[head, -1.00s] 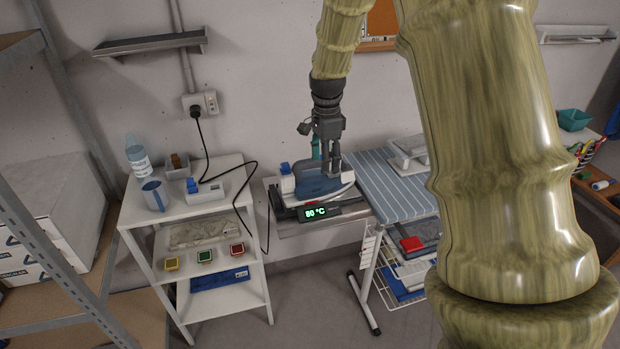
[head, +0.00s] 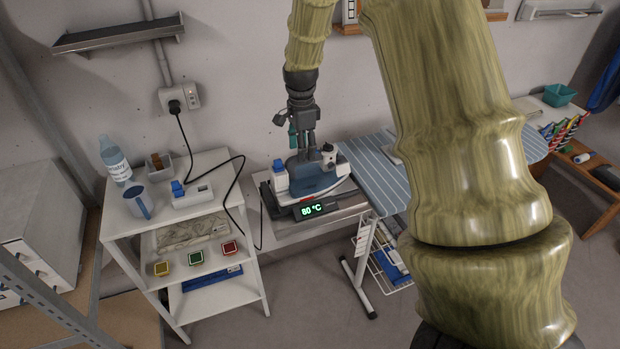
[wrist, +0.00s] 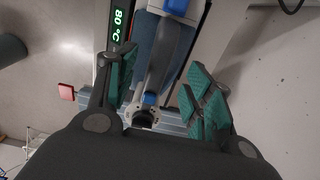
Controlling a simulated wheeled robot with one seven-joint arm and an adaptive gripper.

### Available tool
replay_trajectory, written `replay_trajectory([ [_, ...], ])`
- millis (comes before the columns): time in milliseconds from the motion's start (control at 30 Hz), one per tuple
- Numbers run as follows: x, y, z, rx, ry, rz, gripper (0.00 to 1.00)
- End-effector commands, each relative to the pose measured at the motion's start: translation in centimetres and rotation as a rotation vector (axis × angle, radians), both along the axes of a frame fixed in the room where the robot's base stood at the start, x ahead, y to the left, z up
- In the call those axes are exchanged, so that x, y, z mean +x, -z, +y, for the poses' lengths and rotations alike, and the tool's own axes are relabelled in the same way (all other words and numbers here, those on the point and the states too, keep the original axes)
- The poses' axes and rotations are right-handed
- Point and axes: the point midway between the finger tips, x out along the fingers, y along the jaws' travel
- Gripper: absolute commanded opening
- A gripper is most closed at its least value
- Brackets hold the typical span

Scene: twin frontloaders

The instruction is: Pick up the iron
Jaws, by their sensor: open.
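The iron (head: 316,181) is blue and white and stands on a dark rest with a green "80 °C" display (head: 312,209), at the left end of the striped ironing board. My gripper (head: 303,150) points down right above the iron's handle. In the wrist view my gripper (wrist: 160,90) is open, with one green-padded finger on each side of the iron's grey handle (wrist: 170,55). The fingers look apart from the handle; whether they reach down to its level I cannot tell. The iron's underside is hidden.
The striped ironing board (head: 372,170) extends right, partly behind my arm.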

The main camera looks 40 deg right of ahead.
Motion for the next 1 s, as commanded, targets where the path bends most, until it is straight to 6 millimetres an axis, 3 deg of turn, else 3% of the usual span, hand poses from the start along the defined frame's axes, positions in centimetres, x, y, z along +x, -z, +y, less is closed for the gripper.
replay_trajectory([
  [167, -0.1, 0.6, 0.0, 0.001, 0.002, 0.001, 0.52],
  [633, 0.1, 4.9, 0.4, 0.0, 0.002, 0.0, 0.52],
  [967, 0.1, 5.3, 0.4, -0.001, 0.001, -0.001, 0.52],
  [1000, 0.1, 5.3, 0.4, 0.0, 0.002, -0.001, 0.46],
])
